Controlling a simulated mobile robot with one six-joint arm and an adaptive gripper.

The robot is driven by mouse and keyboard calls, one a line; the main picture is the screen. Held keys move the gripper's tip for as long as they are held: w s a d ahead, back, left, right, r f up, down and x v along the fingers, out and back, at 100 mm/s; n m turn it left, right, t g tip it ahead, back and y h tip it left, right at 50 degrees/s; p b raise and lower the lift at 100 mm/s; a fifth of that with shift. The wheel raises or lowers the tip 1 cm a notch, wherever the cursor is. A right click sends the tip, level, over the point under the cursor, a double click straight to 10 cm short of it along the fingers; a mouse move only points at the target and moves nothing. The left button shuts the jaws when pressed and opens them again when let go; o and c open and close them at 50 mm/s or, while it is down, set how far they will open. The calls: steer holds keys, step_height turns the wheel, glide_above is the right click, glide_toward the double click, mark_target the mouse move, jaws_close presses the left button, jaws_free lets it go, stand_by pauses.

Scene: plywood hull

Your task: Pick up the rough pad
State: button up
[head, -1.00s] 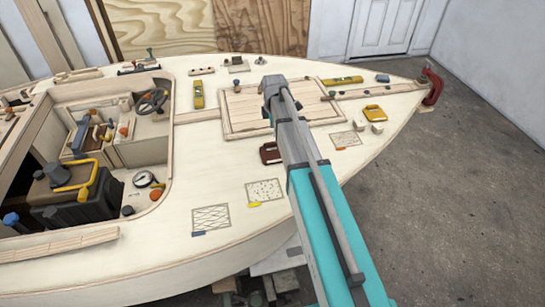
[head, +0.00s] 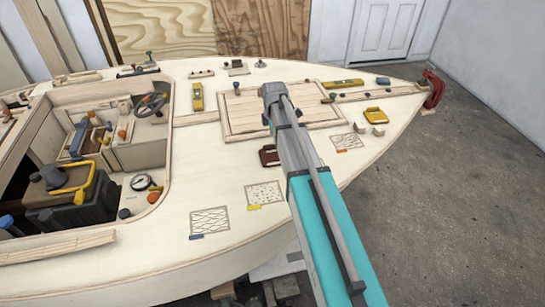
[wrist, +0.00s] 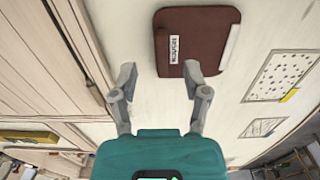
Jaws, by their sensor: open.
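A dark red-brown pad (head: 268,156) lies on the pale plywood deck, just left of my arm in the head view. In the wrist view the brown pad (wrist: 220,32) is at the top centre, with a white label whose print I cannot read and a pale strip along its right side. My gripper (wrist: 160,74) is open and empty, with its fingers apart. The right fingertip overlaps the pad's lower edge in the picture; I cannot tell whether it touches. The left fingertip is left of the pad. In the head view the gripper is hidden behind my arm.
A yellow pad-like piece (head: 374,113) lies farther right on the deck. A raised hatch panel (head: 245,112) is behind the brown pad. Patterned squares (head: 264,192) are marked on the deck in front. The open cockpit (head: 75,165) is at left. A red clamp (head: 434,88) grips the bow.

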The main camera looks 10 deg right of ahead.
mark_target(273, 154)
steer(key=shift+f+b, duration=1.9)
steer(key=shift+f, duration=0.25)
jaws_close()
